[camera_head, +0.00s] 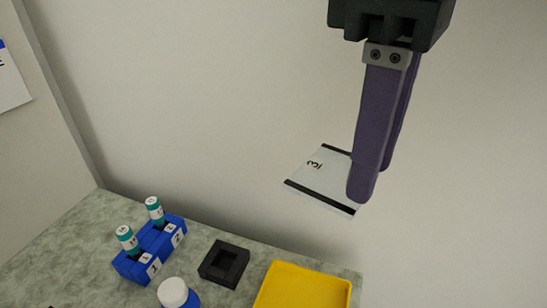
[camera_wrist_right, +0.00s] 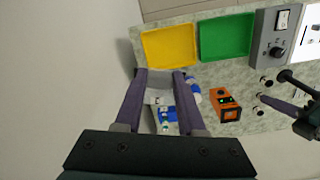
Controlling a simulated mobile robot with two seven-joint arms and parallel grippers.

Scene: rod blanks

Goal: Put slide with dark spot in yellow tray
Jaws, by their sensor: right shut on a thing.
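My right gripper (camera_head: 372,180) is shut on a thin pale slide (camera_head: 318,180), held in the air. The slide has dark bands along two edges and a small dark mark like a sideways 3. I cannot make out a separate dark spot; the fingers hide its right end. In the wrist view the slide (camera_wrist_right: 160,97) sits between the purple fingers. The yellow tray (camera_head: 302,287) is on the table below, at the bottom of the head view, and also shows in the wrist view (camera_wrist_right: 168,46). My left gripper (camera_wrist_right: 275,104) seems to show at the wrist view's right edge; its opening is unclear.
Blue holders (camera_head: 150,248) with teal-capped vials stand at left. A black square block (camera_head: 224,264) and a white-capped bottle (camera_head: 174,293) are near the yellow tray. The wrist view also shows a green tray (camera_wrist_right: 227,37), an orange device (camera_wrist_right: 226,106) and a grey control box (camera_wrist_right: 280,38).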

